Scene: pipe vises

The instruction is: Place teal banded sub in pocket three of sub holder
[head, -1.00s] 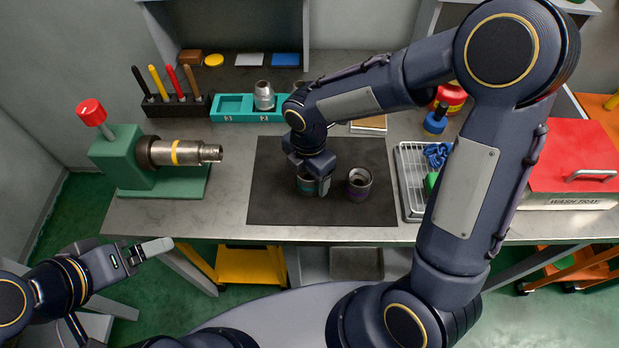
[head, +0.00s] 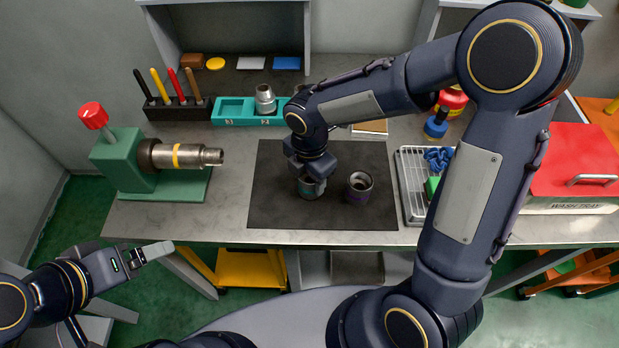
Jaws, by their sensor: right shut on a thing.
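The teal banded sub (head: 308,191) stands on the dark mat (head: 278,212), partly hidden by my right gripper (head: 312,186). That gripper points down and is shut on the sub, which appears still at mat level. The teal sub holder (head: 232,119) lies behind the mat. Its left pocket, whose label seems to read 3, is empty, and a silver sub (head: 265,99) stands in the pocket beside it. My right arm hides the holder's right end. My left gripper (head: 155,251) is low at the left, away from the bench; its finger gap is unclear.
A purple banded sub (head: 358,188) stands close to the right of my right gripper. A green vise (head: 125,160) holding a pipe (head: 190,156) is at the left. A rack of pens (head: 178,108) stands left of the holder. A wire tray (head: 412,190) lies right of the mat.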

